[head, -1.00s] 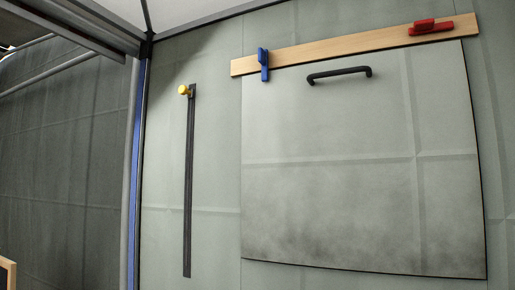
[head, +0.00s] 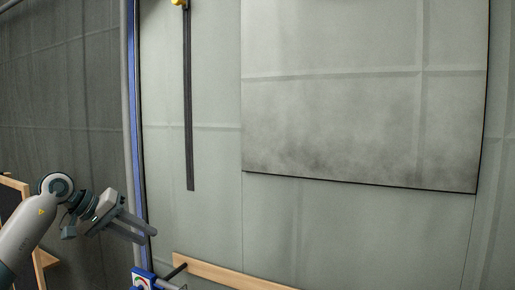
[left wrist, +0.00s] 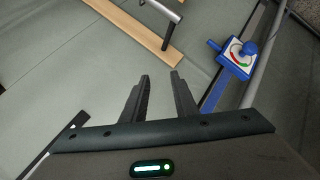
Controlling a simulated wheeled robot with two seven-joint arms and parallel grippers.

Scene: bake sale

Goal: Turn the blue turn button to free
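The blue turn button is out of view in both current pictures. The large grey panel (head: 360,110) shows only its lower part in the head view, with its top strip cut off. My left gripper (head: 146,232) is at the lower left of the head view, in front of the blue-edged post and well below and left of the panel. In the left wrist view my left gripper (left wrist: 160,76) has its two fingers apart with nothing between them. My right gripper is not in view.
A dark vertical track (head: 188,110) with a yellow knob (head: 179,3) runs left of the panel. Below are a wooden strip (head: 225,275) and a blue-and-white dial box (head: 142,280); the box also shows in the left wrist view (left wrist: 236,60). A grey pole (head: 128,130) stands at left.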

